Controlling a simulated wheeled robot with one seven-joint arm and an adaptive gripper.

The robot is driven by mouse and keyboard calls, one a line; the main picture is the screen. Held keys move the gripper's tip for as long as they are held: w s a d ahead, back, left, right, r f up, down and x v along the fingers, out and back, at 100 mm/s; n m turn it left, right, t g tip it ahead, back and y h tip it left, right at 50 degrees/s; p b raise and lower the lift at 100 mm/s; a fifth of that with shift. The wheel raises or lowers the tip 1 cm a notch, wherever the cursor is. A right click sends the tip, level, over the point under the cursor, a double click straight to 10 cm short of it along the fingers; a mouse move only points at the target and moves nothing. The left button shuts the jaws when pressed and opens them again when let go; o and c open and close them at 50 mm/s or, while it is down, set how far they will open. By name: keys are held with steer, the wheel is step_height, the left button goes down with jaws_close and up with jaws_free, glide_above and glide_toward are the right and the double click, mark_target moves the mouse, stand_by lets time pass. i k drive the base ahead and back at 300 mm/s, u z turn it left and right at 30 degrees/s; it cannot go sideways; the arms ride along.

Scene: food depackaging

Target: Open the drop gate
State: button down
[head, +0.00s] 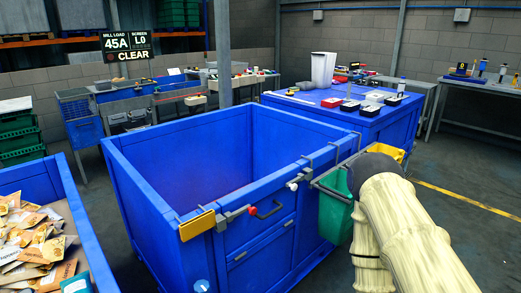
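A large blue open-topped bin (140,200) stands in the middle of the head view, and the part of its interior I can see looks empty. Its near right wall has a framed panel that looks like the drop gate (262,232). The panel is upright and appears closed. My arm in a cream sleeve reaches in from the lower right. My gripper itself does not show; the arm's dark end hides that area.
A green container (335,212) hangs at the bin's right corner, close to my arm. A yellow block (197,225) sits on the near corner. A blue crate of packets (75,218) stands at left. A blue workbench (325,118) with small items stands behind. Floor at right is clear.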

mark_target(275, 203)
steer(key=k, duration=0.5)
steer(key=z, duration=1.5)
steer(key=i, duration=0.8)
steer(key=u, duration=2.25)
